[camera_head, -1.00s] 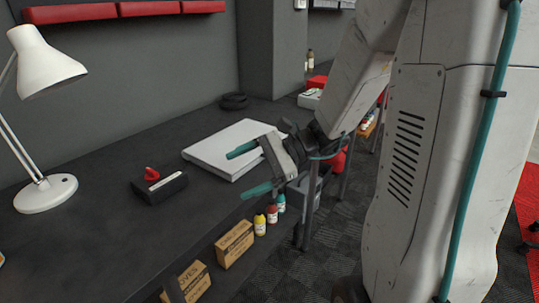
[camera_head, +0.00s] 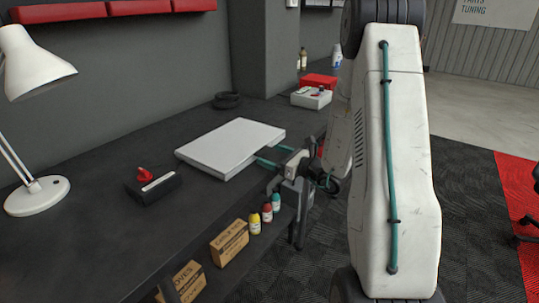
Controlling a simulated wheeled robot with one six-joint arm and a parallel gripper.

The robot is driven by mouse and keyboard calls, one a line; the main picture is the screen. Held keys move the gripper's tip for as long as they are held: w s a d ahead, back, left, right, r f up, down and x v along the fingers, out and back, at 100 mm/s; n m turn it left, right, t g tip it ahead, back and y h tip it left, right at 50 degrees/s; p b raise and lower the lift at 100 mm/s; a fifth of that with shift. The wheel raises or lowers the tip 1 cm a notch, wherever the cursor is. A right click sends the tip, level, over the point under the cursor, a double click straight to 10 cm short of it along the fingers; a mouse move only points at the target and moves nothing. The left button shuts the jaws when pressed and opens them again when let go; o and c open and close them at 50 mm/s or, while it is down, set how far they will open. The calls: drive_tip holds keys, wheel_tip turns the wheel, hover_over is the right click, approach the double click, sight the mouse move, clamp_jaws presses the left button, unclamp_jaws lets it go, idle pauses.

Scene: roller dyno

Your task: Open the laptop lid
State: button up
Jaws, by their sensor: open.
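The laptop (camera_head: 228,147) is a flat, light grey slab lying closed on the dark workbench, in the middle of the head view. My gripper (camera_head: 267,172) is at the laptop's right side, by the bench's front edge. Its two teal fingers are spread apart with nothing seen between them. The far finger's tip reaches close to the laptop's right front edge; I cannot tell whether it touches.
The dark bench (camera_head: 95,240) has a white lamp (camera_head: 40,195), a black box with a red part (camera_head: 154,186) and a black ring (camera_head: 226,100). Bottles (camera_head: 267,212) and cardboard boxes (camera_head: 229,243) stand on a shelf below. A red-lidded case (camera_head: 318,82) stands behind.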

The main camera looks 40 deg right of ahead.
drive_tip(key=shift+x, duration=0.9)
drive_tip(key=c, duration=1.3)
drive_tip(key=shift+r, duration=0.15)
drive_tip(key=shift+c, duration=0.4)
